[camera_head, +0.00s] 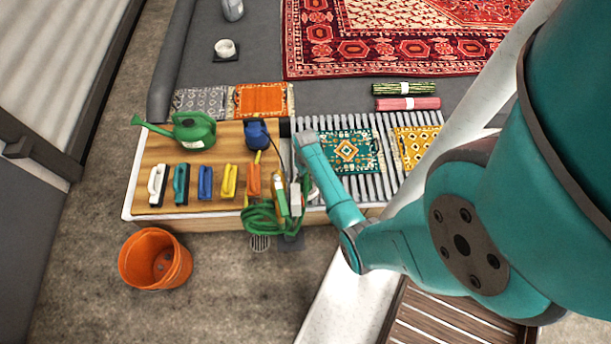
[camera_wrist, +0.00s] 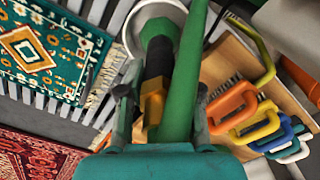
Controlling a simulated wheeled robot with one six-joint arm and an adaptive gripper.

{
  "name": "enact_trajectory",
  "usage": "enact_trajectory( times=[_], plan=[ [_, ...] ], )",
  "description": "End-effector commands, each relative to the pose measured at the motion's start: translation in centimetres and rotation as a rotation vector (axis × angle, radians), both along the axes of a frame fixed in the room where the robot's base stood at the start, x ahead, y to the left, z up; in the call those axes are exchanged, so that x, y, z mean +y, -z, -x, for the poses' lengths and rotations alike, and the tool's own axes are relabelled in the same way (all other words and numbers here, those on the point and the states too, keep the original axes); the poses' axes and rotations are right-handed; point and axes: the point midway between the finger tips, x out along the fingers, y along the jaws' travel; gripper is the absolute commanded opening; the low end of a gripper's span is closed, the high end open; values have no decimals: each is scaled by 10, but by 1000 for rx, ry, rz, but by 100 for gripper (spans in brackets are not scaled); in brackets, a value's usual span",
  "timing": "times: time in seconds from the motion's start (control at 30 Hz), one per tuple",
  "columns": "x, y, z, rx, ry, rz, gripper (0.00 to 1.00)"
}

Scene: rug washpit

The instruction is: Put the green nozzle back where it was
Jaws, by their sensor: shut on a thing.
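The green nozzle (camera_wrist: 158,32) is held between the fingers of my gripper (camera_wrist: 165,125). In the wrist view it has a green head, a black middle and an orange-yellow collar. A thick green hose (camera_wrist: 186,72) runs beside it and hides part of the grip. A round white rim (camera_wrist: 132,24) shows around or behind the nozzle's head; I cannot tell whether the head is inside it. In the head view my gripper (camera_head: 296,200) is at the right end of the wooden board (camera_head: 160,144), beside the green nozzle (camera_head: 281,197), above the coiled green hose (camera_head: 258,219).
Several handled brushes, including an orange one (camera_head: 253,181) and a yellow one (camera_head: 229,181), stand on the board left of my gripper. A green watering can (camera_head: 194,132) and a blue object (camera_head: 258,133) stand behind them. A slatted rack with small rugs (camera_head: 349,151) lies right. An orange bucket (camera_head: 150,262) stands on the floor.

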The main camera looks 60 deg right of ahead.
Motion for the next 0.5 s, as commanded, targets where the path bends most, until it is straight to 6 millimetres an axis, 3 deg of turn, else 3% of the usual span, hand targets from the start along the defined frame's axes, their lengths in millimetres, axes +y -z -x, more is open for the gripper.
enact_trajectory(
  times=[0.2, 0.5],
  plan=[
    [-1, 18, -1, -1, 0, 0, 0],
    [0, 20, -1, -1, 0, 0, 0]
  ],
)
